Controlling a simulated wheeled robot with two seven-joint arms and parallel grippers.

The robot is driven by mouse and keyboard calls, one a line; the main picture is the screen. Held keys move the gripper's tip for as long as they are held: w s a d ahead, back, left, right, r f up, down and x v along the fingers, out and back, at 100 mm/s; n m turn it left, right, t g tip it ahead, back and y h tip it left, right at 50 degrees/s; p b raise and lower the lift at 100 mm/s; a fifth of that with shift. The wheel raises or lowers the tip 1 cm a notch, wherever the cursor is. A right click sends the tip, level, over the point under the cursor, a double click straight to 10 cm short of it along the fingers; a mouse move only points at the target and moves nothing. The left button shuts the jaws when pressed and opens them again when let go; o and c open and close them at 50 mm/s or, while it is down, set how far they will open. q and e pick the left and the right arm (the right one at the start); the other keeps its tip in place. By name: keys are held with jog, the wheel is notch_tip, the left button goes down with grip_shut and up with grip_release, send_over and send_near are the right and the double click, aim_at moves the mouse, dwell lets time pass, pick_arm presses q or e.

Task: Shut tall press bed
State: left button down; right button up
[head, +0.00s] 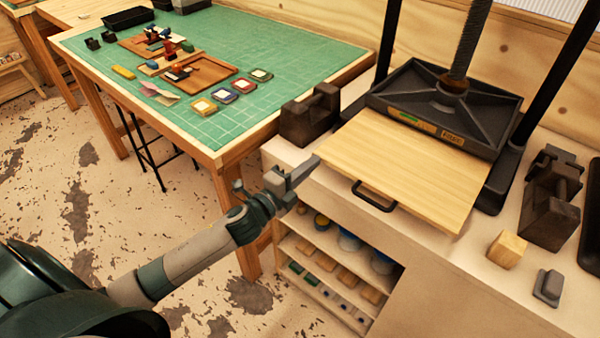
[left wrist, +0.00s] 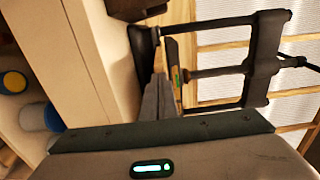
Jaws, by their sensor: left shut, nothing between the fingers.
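The tall press (head: 440,100) stands on the cabinet top at the right, with a dark platen and a thick central screw. Its light wooden bed (head: 400,170) is slid out toward me. A black handle (head: 374,196) is on the bed's front edge. My left gripper (head: 312,166) is shut and empty beside the bed's front left corner, left of the handle; I cannot tell whether it touches the bed. In the left wrist view my shut fingers (left wrist: 157,100) point toward the press frame (left wrist: 262,60). My right gripper is not in view.
A dark metal block (head: 310,115) stands left of the bed. Another dark device (head: 552,200), a wooden block (head: 506,249) and a small grey object (head: 548,287) are to the right. Shelves with jars lie below. A green-topped table (head: 300,55) is at the left.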

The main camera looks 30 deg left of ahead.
aim_at(350, 128)
pick_arm(q)
jog(key=b+x, duration=0.1)
jog(key=x, duration=1.6)
jog(key=shift+w+d+f+b, duration=0.1)
jog(key=shift+f+b, duration=0.05)
jog(key=shift+b, duration=0.25)
jog(key=shift+w+d, duration=0.15)
jog(key=shift+w, duration=0.4)
jog(key=shift+s, duration=0.1)
